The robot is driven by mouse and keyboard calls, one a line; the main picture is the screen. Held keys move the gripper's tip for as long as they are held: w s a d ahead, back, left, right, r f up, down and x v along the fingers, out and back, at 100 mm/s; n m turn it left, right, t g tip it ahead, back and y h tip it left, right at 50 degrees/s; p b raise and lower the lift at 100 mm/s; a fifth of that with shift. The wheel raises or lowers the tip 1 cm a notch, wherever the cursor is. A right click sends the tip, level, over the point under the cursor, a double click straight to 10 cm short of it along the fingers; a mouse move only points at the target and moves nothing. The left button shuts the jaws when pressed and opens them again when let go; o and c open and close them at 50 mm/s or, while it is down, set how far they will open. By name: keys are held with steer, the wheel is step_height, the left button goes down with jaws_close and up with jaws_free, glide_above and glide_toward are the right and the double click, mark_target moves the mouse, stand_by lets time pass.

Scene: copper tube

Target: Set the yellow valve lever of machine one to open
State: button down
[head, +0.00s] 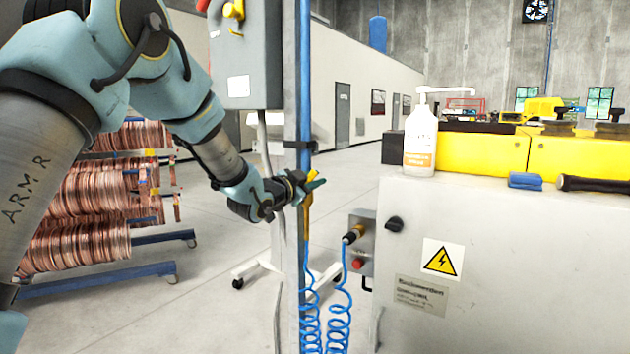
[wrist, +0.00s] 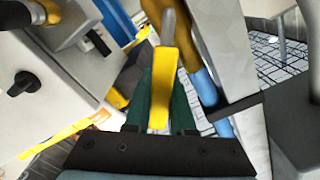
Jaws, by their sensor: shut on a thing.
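The yellow valve lever (wrist: 161,85) lies between the green fingers of my gripper (wrist: 160,98) in the wrist view, and the gripper is shut on it. Its grey end sticks out past the fingertips. In the head view my gripper (head: 314,184) is at the upright post (head: 292,225), above the coiled blue hoses. A brass-yellow valve fitting (head: 307,205) hangs just below the fingers there. The fingers hide part of the lever in the head view, so its exact angle to the pipe is hard to tell.
A grey machine cabinet (head: 480,260) with a black knob (head: 394,224) stands at the right. Blue coiled hoses (head: 339,320) hang beside the post. A grey control box (head: 245,60) is above my forearm. Copper coils (head: 80,215) on a rack are at the left.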

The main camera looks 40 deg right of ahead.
steer(key=c, duration=0.8)
jaws_free()
steer(key=shift+o, duration=0.2)
steer(key=shift+w+r, duration=0.1)
